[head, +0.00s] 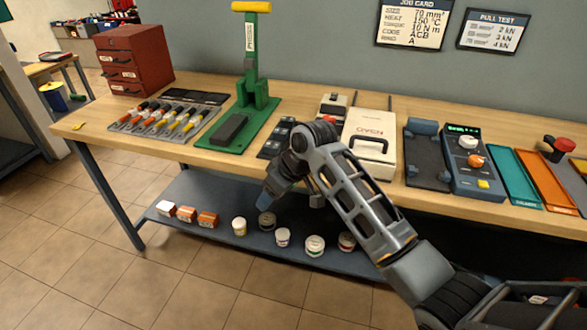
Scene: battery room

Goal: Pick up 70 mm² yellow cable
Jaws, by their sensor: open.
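Several short cables with orange, red, black and yellow parts lie side by side on a grey rack at the left of the bench in the head view. Yellow ones (190,123) show toward the rack's right side. They are too small for me to read any size marks, so I cannot tell which is 70 mm². My gripper (292,198) points down in front of the bench's front edge, right of the rack and well apart from the cables. It is open and I see nothing held in it. My arm hides part of the bench edge and lower shelf.
A green press (247,100) stands right of the rack, and a red drawer cabinet (134,60) behind it at left. A cream case (369,140) and a control box (472,165) are farther right. Jars and small boxes stand on the lower shelf (195,190). A job card (413,22) reads 70 mm².

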